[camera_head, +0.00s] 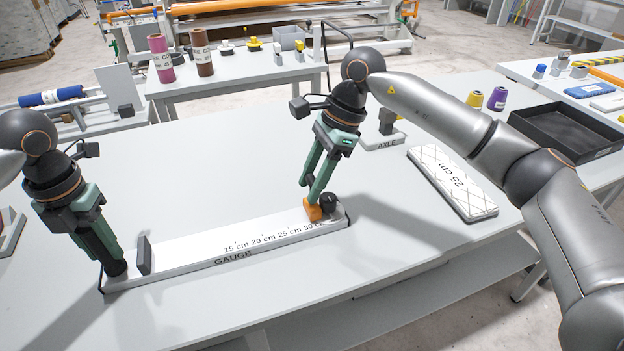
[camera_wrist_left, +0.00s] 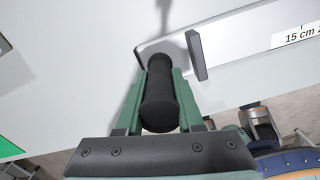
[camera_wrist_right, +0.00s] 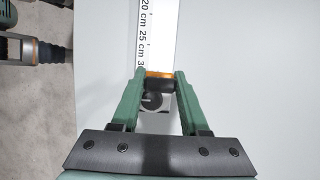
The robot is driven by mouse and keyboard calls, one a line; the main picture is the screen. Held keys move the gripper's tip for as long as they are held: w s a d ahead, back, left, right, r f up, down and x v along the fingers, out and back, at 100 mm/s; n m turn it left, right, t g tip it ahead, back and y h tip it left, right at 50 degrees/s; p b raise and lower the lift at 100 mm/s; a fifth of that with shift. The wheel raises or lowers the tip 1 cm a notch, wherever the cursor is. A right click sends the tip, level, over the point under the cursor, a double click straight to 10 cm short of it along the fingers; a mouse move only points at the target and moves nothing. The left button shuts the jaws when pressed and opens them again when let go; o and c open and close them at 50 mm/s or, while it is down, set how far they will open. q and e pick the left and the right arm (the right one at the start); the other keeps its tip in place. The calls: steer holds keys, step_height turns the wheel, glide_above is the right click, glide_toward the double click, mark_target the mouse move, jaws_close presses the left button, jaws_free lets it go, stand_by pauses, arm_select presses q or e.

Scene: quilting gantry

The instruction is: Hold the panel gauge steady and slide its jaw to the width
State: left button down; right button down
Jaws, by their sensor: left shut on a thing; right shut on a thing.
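The white panel gauge (camera_head: 190,248) lies flat on the table, its scale marked from 15 cm to about 30 cm. My left gripper (camera_head: 113,262) is shut on its black handle (camera_wrist_left: 159,98) at the left end, beside the upright grey fixed jaw (camera_head: 144,255). My right gripper (camera_head: 316,204) is shut on the orange sliding jaw (camera_wrist_right: 158,82), near the 30 cm end of the scale. A black knob (camera_head: 329,202) stands just beyond the orange jaw. The "30" label is partly hidden. A white quilted panel marked 25 cm (camera_head: 455,182) lies to the right.
An axle block (camera_head: 384,138) stands behind the panel. A black tray (camera_head: 568,130) and two thread spools (camera_head: 497,98) are at the right. A back table (camera_head: 235,75) holds cones and small items. The table between gauge and panel is clear.

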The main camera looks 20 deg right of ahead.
arm_select(q)
steer(key=shift+s+f, duration=0.1)
steer(key=shift+f, duration=0.25)
arm_select(e)
steer(key=a, duration=0.9)
steer(key=shift+a, duration=0.3)
steer(key=shift+c, duration=2)
jaws_free()
steer(key=shift+d, duration=0.1)
steer(key=v, duration=1.2)
steer(key=shift+s, duration=0.1)
